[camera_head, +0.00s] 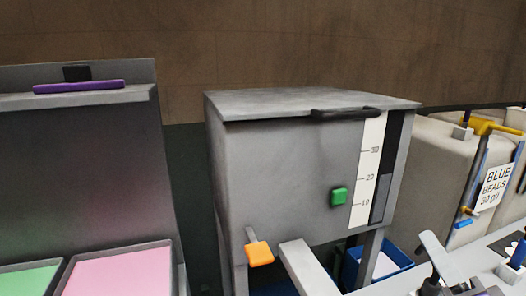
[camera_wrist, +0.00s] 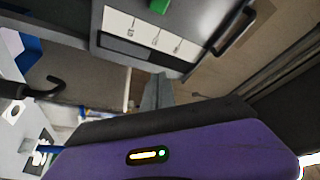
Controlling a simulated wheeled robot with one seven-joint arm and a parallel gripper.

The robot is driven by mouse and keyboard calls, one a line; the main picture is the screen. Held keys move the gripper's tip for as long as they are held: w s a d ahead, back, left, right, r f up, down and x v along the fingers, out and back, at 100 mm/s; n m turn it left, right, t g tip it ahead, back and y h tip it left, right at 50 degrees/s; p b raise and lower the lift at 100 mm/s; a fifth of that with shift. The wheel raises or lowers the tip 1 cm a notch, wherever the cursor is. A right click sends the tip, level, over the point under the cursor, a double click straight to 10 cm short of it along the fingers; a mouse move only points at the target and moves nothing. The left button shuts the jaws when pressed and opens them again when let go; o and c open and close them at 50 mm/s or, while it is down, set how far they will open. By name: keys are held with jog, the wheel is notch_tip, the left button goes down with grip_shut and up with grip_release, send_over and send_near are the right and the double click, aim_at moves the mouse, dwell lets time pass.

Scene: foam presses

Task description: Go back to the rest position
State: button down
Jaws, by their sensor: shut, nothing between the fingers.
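My gripper (camera_wrist: 157,90) shows in the wrist view as grey fingers closed together beyond the purple housing (camera_wrist: 180,150). Nothing is held between them. The fingertips lie in front of the lower edge of the grey box in that picture, apart from it as far as I can tell. I do not make out my gripper in the head view. The grey box (camera_head: 270,160) stands in the middle of the head view, with a black handle (camera_head: 345,113), a white scale (camera_head: 367,165), a green button (camera_head: 339,196) and an orange knob (camera_head: 259,254).
At left stands a grey press with a purple bar (camera_head: 78,87) and green (camera_head: 28,280) and pink (camera_head: 120,272) trays. A blue bin (camera_head: 350,268) sits under the box. A pale container labelled blue beads (camera_head: 495,187) and a cluttered light worktop (camera_head: 480,252) are at right.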

jog(key=s+a+f+n+g, duration=0.2)
jog(key=s+f, duration=0.5)
jog(key=s, duration=0.4)
jog(key=s+a+f+n+g, duration=0.2)
jog(key=s+f+n, duration=0.3)
jog(key=s, duration=0.6)
jog(key=s+a+f+n+g, duration=0.1)
jog(key=s+a+f+n, duration=0.3)
jog(key=s+f, duration=0.6)
jog(key=shift+s+g, duration=0.4)
jog(key=shift+s, duration=0.55)
jog(key=shift+a, duration=0.1)
